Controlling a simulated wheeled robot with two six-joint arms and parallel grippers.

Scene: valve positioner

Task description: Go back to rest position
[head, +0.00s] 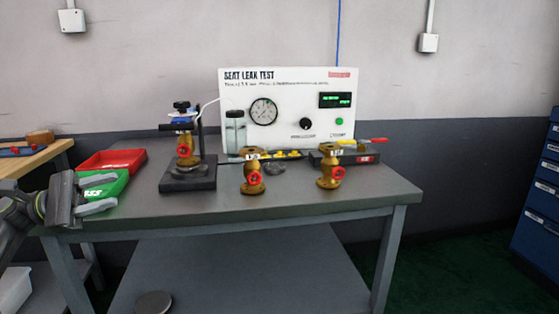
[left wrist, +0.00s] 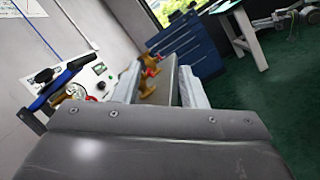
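My left gripper (head: 98,192) is at the left of the head view, by the left front corner of the grey workbench (head: 290,197). Its two pale fingers are apart with nothing between them. In the left wrist view the fingers (left wrist: 158,88) also stand apart, with brass valves (left wrist: 148,82) seen beyond the gap. My right gripper is in neither view. On the bench, one brass valve (head: 185,150) sits in a black clamp stand (head: 188,184). Two more brass valves with red handwheels stand upright in front, one in the middle (head: 252,176) and one to its right (head: 329,172).
A green bin (head: 108,184) is close behind the left gripper, with a red bin (head: 112,160) beyond. The white seat leak test panel (head: 288,110) stands at the bench's back. A blue drawer cabinet (head: 538,200) is at far right. The bench's right front is clear.

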